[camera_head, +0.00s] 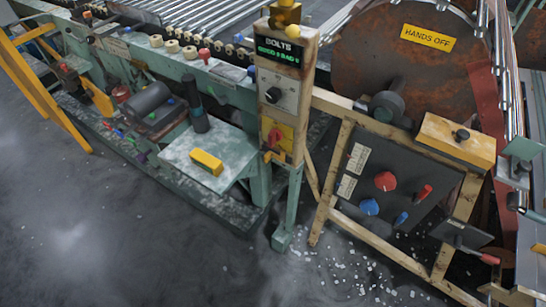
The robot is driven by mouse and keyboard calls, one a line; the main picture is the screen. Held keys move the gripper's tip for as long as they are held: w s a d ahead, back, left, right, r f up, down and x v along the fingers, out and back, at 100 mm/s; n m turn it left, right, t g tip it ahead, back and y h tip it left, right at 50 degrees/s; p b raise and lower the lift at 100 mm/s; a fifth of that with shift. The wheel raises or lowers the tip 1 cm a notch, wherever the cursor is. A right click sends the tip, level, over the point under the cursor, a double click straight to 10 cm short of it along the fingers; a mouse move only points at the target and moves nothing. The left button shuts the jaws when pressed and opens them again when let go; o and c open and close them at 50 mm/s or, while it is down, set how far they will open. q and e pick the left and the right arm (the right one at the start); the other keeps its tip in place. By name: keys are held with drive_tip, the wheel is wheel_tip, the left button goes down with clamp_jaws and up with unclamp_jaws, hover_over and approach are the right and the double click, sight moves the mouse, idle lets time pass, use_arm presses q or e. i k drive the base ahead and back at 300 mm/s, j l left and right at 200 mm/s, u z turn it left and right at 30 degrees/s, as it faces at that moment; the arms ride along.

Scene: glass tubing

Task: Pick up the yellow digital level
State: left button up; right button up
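A small yellow block-shaped object (207,162), which looks like the digital level, lies on a worn pale green shelf (178,158) on the front of the machine. It lies flat and at a slant, near the middle of the shelf, and nothing covers it. Its display is too small to make out. Neither of my grippers shows in the head view.
A dark upright cylinder (197,112) stands just behind the shelf, with a grey motor (148,100) to its left. A control post (285,95) rises to the right. A knob panel (390,190) stands further right. The floor (90,230) in front is open.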

sight(212, 165)
drive_tip(key=l, duration=0.4)
drive_tip(key=k+l+u, duration=0.1)
drive_tip(key=l, duration=0.35)
drive_tip(key=k+l+u, duration=0.1)
drive_tip(key=l, duration=0.3)
drive_tip(key=k+l, duration=0.1)
drive_tip(key=l, duration=0.35)
drive_tip(key=k+l+u, duration=0.1)
drive_tip(key=l, duration=0.3)
